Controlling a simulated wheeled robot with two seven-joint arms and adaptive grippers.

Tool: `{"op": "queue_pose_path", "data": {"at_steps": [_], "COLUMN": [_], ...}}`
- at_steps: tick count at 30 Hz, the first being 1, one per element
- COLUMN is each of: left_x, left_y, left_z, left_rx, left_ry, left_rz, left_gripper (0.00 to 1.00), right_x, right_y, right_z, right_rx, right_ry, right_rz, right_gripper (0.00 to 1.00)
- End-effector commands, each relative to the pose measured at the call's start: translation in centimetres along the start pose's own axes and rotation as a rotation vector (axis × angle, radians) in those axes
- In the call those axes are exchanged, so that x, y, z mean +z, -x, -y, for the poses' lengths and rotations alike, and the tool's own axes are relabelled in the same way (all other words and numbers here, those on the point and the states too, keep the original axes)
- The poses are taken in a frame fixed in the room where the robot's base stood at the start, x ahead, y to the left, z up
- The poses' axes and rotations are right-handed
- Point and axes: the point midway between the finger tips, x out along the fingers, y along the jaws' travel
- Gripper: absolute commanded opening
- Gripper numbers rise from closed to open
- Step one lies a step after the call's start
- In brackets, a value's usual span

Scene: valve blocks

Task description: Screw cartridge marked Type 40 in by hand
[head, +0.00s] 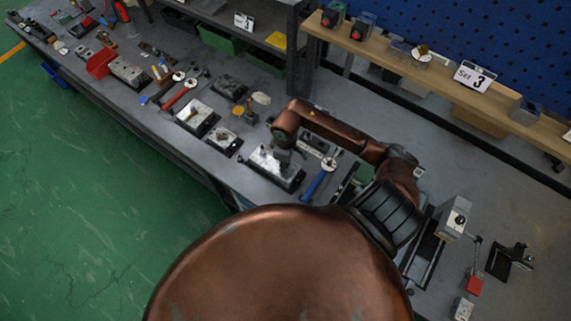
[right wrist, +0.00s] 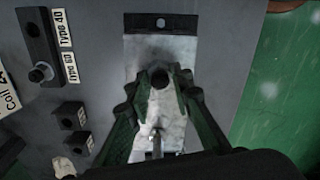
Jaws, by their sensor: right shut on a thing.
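My right gripper (right wrist: 160,90) is shut on a dark round cartridge (right wrist: 160,77), whose end shows between the fingertips in the right wrist view. It is over the pale metal valve block (right wrist: 143,52); I cannot tell how deep the cartridge sits in it. A black holder (right wrist: 36,42) is at upper left, with labels Type 40 (right wrist: 62,27) and Type 60 (right wrist: 70,67). Its Type 40 place shows a dark hole; a cartridge (right wrist: 40,73) stands by Type 60. In the head view the right gripper (head: 283,156) is above the block (head: 262,166). My left gripper is out of view.
Two small black blocks (right wrist: 72,115) lie left of the valve block. In the head view a blue-handled tool (head: 314,184) lies close to its right. More blocks (head: 195,117) and tools crowd the bench to the left. Green floor lies beyond the bench edge.

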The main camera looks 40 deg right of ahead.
Motion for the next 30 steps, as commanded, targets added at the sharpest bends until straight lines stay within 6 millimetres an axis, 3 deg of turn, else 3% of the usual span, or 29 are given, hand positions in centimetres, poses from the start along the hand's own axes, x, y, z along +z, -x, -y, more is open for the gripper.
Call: {"op": "queue_pose_path", "data": {"at_steps": [2,3,12,22,30], "left_x": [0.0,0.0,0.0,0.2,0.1], "left_y": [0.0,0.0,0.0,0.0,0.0], "left_z": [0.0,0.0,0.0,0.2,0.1], "left_rx": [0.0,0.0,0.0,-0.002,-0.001], "left_ry": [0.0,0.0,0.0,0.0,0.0], "left_rz": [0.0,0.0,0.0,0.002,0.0], "left_gripper": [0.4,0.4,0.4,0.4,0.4], "right_x": [0.0,0.0,0.0,0.0,-0.1], "right_y": [0.0,0.0,0.0,0.5,4.6], "right_z": [0.0,0.0,0.0,0.0,0.0], "right_rx": [-0.001,-0.001,0.0,0.0,0.0], "right_ry": [0.002,0.002,0.003,0.003,0.004], "right_rz": [0.001,0.001,0.001,-0.001,-0.002], "right_gripper": [0.0,0.21,0.41,0.41,0.41]}}
